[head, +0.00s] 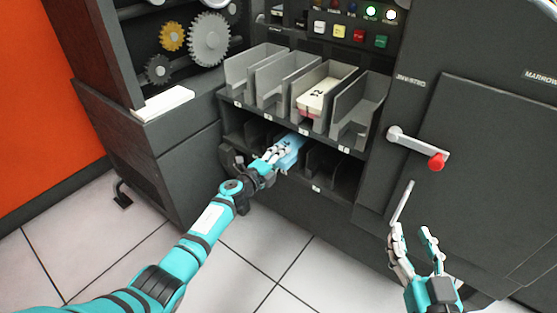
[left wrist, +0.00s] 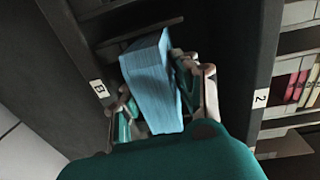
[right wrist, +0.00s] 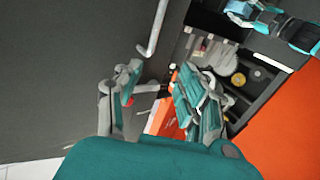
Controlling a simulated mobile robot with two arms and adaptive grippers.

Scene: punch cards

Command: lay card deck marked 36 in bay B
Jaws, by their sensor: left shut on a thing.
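A blue card deck (head: 292,150) is at the front of the lower bay row in the head view, partly under the upper shelf. My left gripper (head: 272,157) is shut on it. In the left wrist view the deck (left wrist: 152,85) stands between the two fingers (left wrist: 158,95), its far end reaching into a dark bay. A label B (left wrist: 98,88) is on the edge left of the deck. Its number is too small to read. My right gripper (head: 416,237) is open and empty in front of the machine, and also shows in the right wrist view (right wrist: 150,90).
Grey open bays (head: 262,75) form the upper row; one holds a white deck (head: 318,95) with a dark mark. A lever with a red knob (head: 437,162) and a grey handle (head: 402,202) stick out at right. Gears (head: 209,40) are at upper left. The tiled floor is clear.

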